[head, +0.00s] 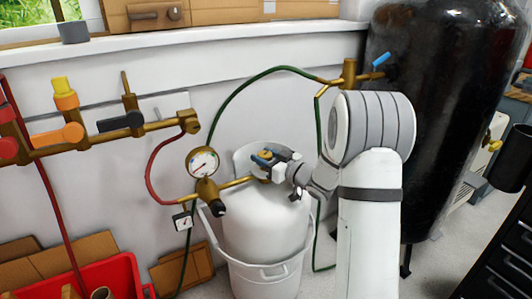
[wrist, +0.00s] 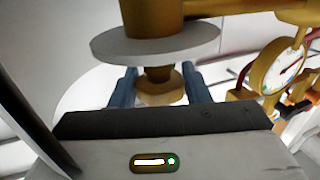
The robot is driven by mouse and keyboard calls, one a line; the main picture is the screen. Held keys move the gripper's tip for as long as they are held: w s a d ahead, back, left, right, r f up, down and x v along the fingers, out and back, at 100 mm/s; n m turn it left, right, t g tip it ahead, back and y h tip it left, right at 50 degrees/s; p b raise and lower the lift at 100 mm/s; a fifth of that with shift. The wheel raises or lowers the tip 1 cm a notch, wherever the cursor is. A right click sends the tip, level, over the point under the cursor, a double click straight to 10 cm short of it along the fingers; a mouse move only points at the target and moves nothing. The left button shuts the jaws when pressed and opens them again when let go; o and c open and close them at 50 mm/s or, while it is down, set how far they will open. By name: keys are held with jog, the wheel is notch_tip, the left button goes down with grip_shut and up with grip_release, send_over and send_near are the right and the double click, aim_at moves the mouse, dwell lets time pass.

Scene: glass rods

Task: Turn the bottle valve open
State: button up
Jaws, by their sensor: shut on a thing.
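The white gas bottle (head: 262,225) stands upright in a white bucket-like holder (head: 266,275) against the wall. Its brass bottle valve (head: 265,153) is at the top, partly hidden by my gripper (head: 267,160). In the wrist view the valve shows as a thick brass body, a flat grey disc (wrist: 155,42) and a faceted brass end (wrist: 158,90). The blue-grey fingers of my gripper (wrist: 158,88) lie on both sides of the brass, close under the disc. The gripper is shut on the valve. The exact finger contact is partly hidden.
A brass regulator with a round gauge (head: 203,162) sits left of the valve, close to my gripper. A green hose (head: 247,83) arches above. A black tank (head: 438,130) stands at the right. A valve manifold (head: 95,130) runs along the wall, above a red bin (head: 95,275).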

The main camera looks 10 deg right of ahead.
jog(key=shift+d+n+g+y+p, duration=0.1)
jog(key=shift+n+g+y+p, duration=0.35)
jog(key=shift+n+g+y, duration=0.2)
jog(key=shift+y, duration=0.35)
jog(key=o, duration=1)
jog(key=shift+p+v, duration=1)
jog(key=shift+v, duration=2.85)
jog(key=shift+r, duration=0.1)
